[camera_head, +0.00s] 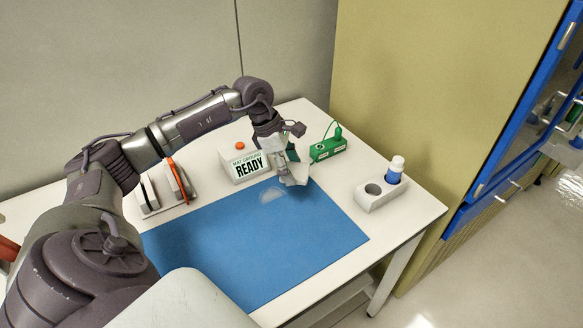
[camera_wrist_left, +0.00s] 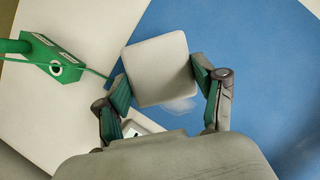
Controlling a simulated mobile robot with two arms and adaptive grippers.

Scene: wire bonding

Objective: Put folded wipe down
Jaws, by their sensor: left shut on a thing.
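The folded wipe (camera_wrist_left: 160,68) is a pale grey-white square pad. My left gripper (camera_wrist_left: 161,82) is shut on it, with a green-padded finger at each side edge in the left wrist view. In the head view the left gripper (camera_head: 290,168) hangs over the back right corner of the blue mat (camera_head: 250,235), with the wipe (camera_head: 296,176) at its tips. I cannot tell whether the wipe touches the mat. A faint whitish patch (camera_head: 272,195) shows on the mat beside the wipe. My right gripper is not in view.
A "MAT GROUND READY" box (camera_head: 244,166) and a green device (camera_head: 328,148) with a cable stand behind the mat. A white holder (camera_head: 372,198) with a blue, white-capped bottle (camera_head: 395,170) stands right. A tool rack (camera_head: 165,190) stands left. Most of the mat is clear.

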